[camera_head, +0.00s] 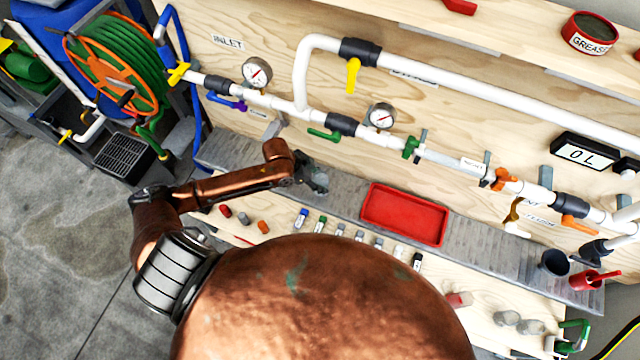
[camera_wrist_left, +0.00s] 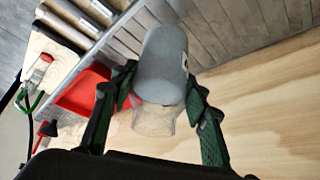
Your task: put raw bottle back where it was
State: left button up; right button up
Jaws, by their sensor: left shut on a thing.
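My left gripper (camera_head: 318,180) is over the grey ledge, left of the red tray. In the left wrist view its green fingers (camera_wrist_left: 158,88) are shut on a bottle (camera_wrist_left: 164,60) with a wide grey part and a clear end. No readable label shows, so I cannot tell from the marking that it is the raw bottle. A row of small bottles (camera_head: 320,225) with coloured caps stands on the wooden shelf below the ledge, partly hidden by my copper-coloured body. My right gripper is not in view.
The red tray (camera_head: 405,214) lies on the ledge and looks empty. White pipes with gauges (camera_head: 381,117) and valves run along the plywood wall behind. Clear jars (camera_head: 507,318), a dark cup (camera_head: 554,262) and a red cup (camera_head: 585,281) are at right.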

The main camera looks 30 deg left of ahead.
pick_arm(q)
jog(key=shift+w+f, duration=0.15)
notch_tip(320, 180, down, 3)
jog(key=shift+w+a+f, duration=0.1)
jog(key=shift+a+f, duration=0.05)
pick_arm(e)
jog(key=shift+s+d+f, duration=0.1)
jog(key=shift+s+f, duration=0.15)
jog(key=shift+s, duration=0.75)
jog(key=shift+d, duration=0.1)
pick_arm(q)
jog(key=o, duration=1.4)
jog(key=shift+f, duration=0.1)
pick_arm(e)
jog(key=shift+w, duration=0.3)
pick_arm(q)
jog(key=p+v, duration=0.1)
jog(key=v, duration=1.1)
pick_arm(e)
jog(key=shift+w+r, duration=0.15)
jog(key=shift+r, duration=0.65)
